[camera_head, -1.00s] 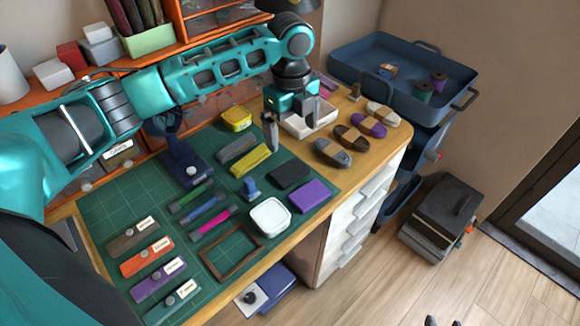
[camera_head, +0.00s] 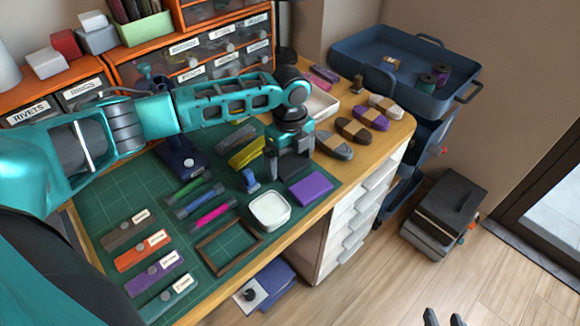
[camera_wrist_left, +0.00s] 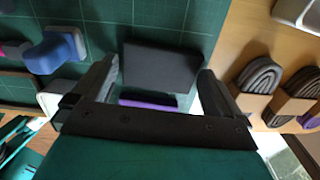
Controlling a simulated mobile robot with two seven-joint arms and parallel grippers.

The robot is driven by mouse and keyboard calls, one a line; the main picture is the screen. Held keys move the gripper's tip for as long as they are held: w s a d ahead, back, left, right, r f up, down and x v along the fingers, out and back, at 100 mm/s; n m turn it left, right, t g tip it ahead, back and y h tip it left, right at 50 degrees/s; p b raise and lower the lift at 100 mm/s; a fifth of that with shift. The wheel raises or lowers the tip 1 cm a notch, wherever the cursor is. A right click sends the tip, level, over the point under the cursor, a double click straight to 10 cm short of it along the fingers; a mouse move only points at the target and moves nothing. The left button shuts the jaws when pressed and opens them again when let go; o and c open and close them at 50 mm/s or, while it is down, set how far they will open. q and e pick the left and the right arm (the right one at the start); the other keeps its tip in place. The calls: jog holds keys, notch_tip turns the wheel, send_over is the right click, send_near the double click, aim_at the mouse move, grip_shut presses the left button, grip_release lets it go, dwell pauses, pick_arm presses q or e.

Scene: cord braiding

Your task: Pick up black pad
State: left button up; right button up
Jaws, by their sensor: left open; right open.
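The black pad (camera_wrist_left: 160,67) is a flat dark rectangle on the green cutting mat (camera_head: 100,201). In the wrist view it lies between the two spread fingers of my left gripper (camera_wrist_left: 158,76), with clear gaps on both sides. In the head view my left gripper (camera_head: 287,172) is over the pad's spot and hides most of it. The left gripper is open and holds nothing. The tips of my right gripper (camera_head: 444,318) show at the bottom edge of the head view, apart and empty, over the floor.
A purple pad (camera_head: 311,187) lies just in front of the black pad. Yellow and grey cord bundles lie behind. Several banded cords (camera_head: 353,131) lie on the wood to the right.

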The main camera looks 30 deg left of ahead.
aim_at(290, 164)
pick_arm(q)
jog(key=shift+f, duration=0.15)
pick_arm(e)
jog(key=shift+w+r, duration=0.15)
jog(key=shift+r, duration=0.15)
pick_arm(q)
jog(key=c, duration=0.8)
pick_arm(e)
jog(key=shift+f, duration=0.25)
pick_arm(q)
jog(key=shift+r+p, duration=1.75)
jog(key=shift+r, duration=8.3)
pick_arm(e)
jog(key=shift+s+d+r, duration=0.45)
jog(key=shift+d+r, duration=0.15)
jog(key=shift+r, duration=0.25)
